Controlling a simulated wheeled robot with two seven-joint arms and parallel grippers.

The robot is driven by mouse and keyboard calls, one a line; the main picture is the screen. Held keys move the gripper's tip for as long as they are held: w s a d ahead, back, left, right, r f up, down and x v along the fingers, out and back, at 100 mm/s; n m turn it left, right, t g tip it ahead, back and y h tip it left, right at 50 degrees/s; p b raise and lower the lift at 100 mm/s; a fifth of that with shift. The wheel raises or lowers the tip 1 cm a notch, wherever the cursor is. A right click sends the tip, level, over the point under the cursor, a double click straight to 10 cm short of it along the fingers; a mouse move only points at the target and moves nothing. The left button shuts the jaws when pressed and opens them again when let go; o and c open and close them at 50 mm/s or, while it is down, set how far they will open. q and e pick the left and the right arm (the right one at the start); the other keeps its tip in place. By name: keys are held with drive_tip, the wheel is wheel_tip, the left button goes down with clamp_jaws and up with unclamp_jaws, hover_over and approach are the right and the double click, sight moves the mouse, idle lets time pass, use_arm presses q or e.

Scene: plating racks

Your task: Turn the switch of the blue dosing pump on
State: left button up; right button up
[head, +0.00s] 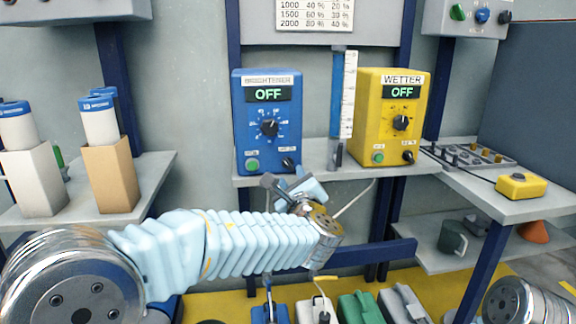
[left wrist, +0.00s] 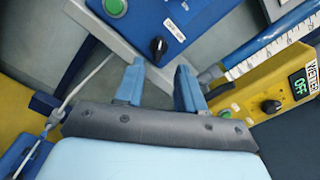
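The blue dosing pump (head: 266,150), labelled BRIGHTENER, stands on the shelf and its display (head: 268,94) reads OFF. Its black rotary switch (head: 288,163) sits at the lower right of the front, beside a green button (head: 252,165). The switch also shows in the left wrist view (left wrist: 158,46). My left gripper (head: 290,187) is just below and in front of the switch. In the left wrist view its two blue fingers (left wrist: 158,78) are apart with nothing between them, and the switch appears beyond the gap. My right gripper is not in view.
The shelf edge (head: 330,178) runs under both pumps. Bottles in boxes (head: 110,178) stand left. A yellow button box (head: 521,187) sits right.

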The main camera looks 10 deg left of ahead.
sight(288, 165)
use_arm(q)
drive_tip(key=p+x, duration=0.1)
drive_tip(key=x, duration=0.7)
drive_tip(key=shift+f, duration=0.1)
clamp_jaws()
